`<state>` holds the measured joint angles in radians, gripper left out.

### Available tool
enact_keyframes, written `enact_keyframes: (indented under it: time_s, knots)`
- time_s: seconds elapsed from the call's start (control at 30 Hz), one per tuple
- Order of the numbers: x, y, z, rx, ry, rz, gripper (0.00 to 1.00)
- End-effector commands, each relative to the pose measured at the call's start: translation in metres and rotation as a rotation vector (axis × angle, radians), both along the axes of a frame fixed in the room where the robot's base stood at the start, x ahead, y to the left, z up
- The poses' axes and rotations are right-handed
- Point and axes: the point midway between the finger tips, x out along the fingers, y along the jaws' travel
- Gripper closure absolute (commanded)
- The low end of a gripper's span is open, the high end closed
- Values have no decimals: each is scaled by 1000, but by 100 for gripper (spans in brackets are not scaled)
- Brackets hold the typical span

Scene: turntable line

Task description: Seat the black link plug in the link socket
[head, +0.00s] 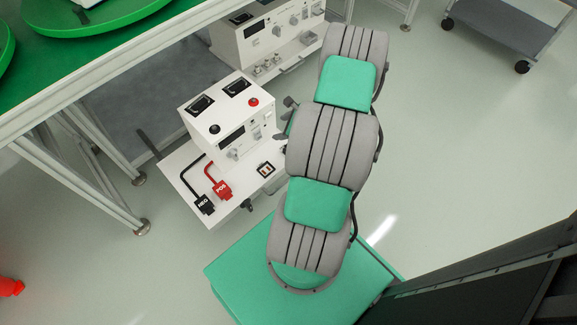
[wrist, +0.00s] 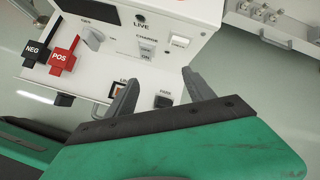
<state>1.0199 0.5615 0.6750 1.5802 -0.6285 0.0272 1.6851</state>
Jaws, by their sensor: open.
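The link socket (head: 266,169), a dark-framed square with a pale and reddish inside, sits on the white shelf of the instrument. In the wrist view the link socket (wrist: 117,89) is beside my left finger, its label partly hidden. A small black block (wrist: 163,102) lies below the PARK label, between my fingers in the picture; it looks like the black link plug, but I cannot tell for sure. It is hidden in the head view. My gripper (wrist: 161,74) is open and empty, fingers spread over the shelf. In the head view my gripper (head: 285,118) is at the instrument's right side.
The black NEG plug (head: 204,204) and red POS plug (head: 222,189) stand on the shelf's left part. The white instrument box (head: 228,115) rises behind. A second instrument (head: 268,35) stands farther back. A green-topped table (head: 60,60) is at left.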

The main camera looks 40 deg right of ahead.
Motion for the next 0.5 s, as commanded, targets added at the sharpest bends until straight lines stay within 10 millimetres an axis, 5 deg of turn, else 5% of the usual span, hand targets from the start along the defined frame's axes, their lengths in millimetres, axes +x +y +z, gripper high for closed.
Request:
enact_keyframes:
  time_s: [0.03,0.1,0.23,0.5]
  knots:
    - [-14,-13,-58,89,-19,-145,38]
    - [-26,-24,-88,185,-50,-301,38]
    - [-33,-31,-109,261,-76,-423,38]
    - [-10,-29,-133,264,-75,-426,38]
